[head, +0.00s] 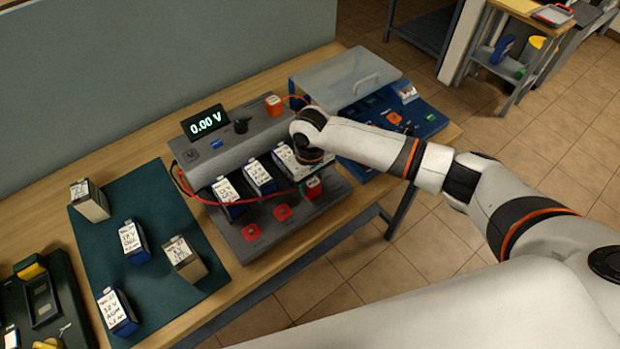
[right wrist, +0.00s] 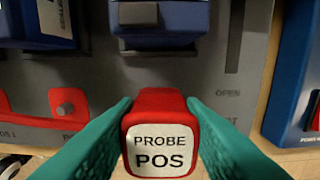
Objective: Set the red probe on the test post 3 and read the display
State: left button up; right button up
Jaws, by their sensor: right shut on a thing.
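My right gripper (head: 312,176) is shut on the red probe (head: 313,188). In the right wrist view its teal fingers grip the probe (right wrist: 160,140) on both sides, and its white label reads "PROBE POS". A red lead runs from the probe across the tester (head: 240,163). The probe is over the right end of the tester's front ledge; whether it touches a post is hidden. Two red posts show left of it, one (head: 251,231) and another (head: 282,211). The wrist view shows a red post with a metal stud (right wrist: 66,108). The display (head: 206,122) reads 0.00 V. My left gripper is out of view.
Several batteries stand in the tester's bays. More batteries stand on a dark green mat (head: 150,200) at left.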

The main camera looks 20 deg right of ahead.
dwell(0.7)
jog(key=shift+p, duration=0.45)
jog(key=shift+f+b, duration=0.3)
jog(key=shift+f, duration=0.35)
jog(key=o, duration=0.7)
jog(key=shift+r, duration=0.15)
notch_tip(320, 180, up, 6)
jog(key=p, duration=0.6)
jog(key=shift+p, duration=0.4)
jog(key=shift+r+p, duration=0.9)
jog(key=shift+r, duration=1.5)
